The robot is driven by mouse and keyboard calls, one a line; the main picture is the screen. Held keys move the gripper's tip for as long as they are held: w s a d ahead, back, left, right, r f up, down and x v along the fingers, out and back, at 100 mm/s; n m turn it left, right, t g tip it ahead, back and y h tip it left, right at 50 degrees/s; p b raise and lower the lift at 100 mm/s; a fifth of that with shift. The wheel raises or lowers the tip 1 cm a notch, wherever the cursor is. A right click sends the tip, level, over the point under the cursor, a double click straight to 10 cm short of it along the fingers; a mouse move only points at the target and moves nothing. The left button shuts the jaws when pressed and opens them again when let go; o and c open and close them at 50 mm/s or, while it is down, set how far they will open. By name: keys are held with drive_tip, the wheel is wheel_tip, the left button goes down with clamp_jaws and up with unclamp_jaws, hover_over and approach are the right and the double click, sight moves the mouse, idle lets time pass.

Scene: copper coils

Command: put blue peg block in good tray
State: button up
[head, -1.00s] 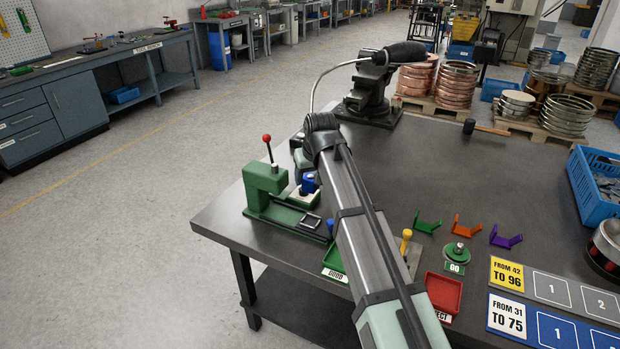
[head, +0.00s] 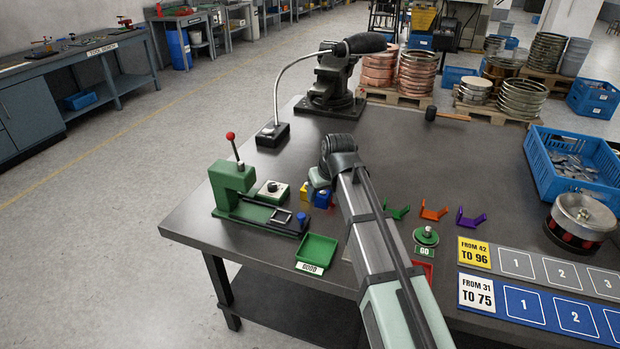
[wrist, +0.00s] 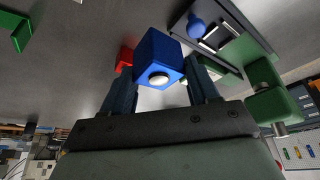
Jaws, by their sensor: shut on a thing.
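My gripper (head: 320,191) is shut on the blue peg block (head: 322,200), right of the green press and above the tabletop. In the wrist view the blue peg block (wrist: 158,52) sits between the two fingers, with a pale round end showing on its near face. The arm partly hides the block in the head view. The good tray (head: 318,247) is a green, shallow, empty tray with a GOOD label at the table's front edge. It lies nearer the front than the gripper, with the block apart from it.
The green press (head: 232,185) with its red-knobbed lever stands left of the gripper. A red tray (head: 424,271) is mostly behind my arm. Green, orange (head: 433,211) and purple brackets lie to the right. A small yellow part (head: 305,193) shows beside the block; its nature is unclear.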

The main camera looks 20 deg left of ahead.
drive_tip(key=s+d+f+n+g, duration=0.15)
drive_tip(key=s+n+g, duration=0.7)
drive_tip(key=n, duration=0.95)
drive_tip(key=shift+t, duration=0.95)
drive_tip(key=shift+s+d+f, duration=0.1)
drive_tip(key=shift+s+f, duration=0.2)
drive_tip(key=shift+f, duration=0.75)
drive_tip(key=shift+s+a+f, duration=0.1)
drive_tip(key=shift+s+f, duration=0.2)
drive_tip(key=shift+f, duration=0.8)
drive_tip(key=shift+s+d+f, duration=0.1)
drive_tip(key=shift+s+f, duration=0.2)
drive_tip(key=shift+f, duration=0.75)
drive_tip(key=shift+f, duration=0.55)
drive_tip(key=o, duration=1.4)
drive_tip(key=shift+r, duration=0.1)
drive_tip(key=shift+r, duration=3.4)
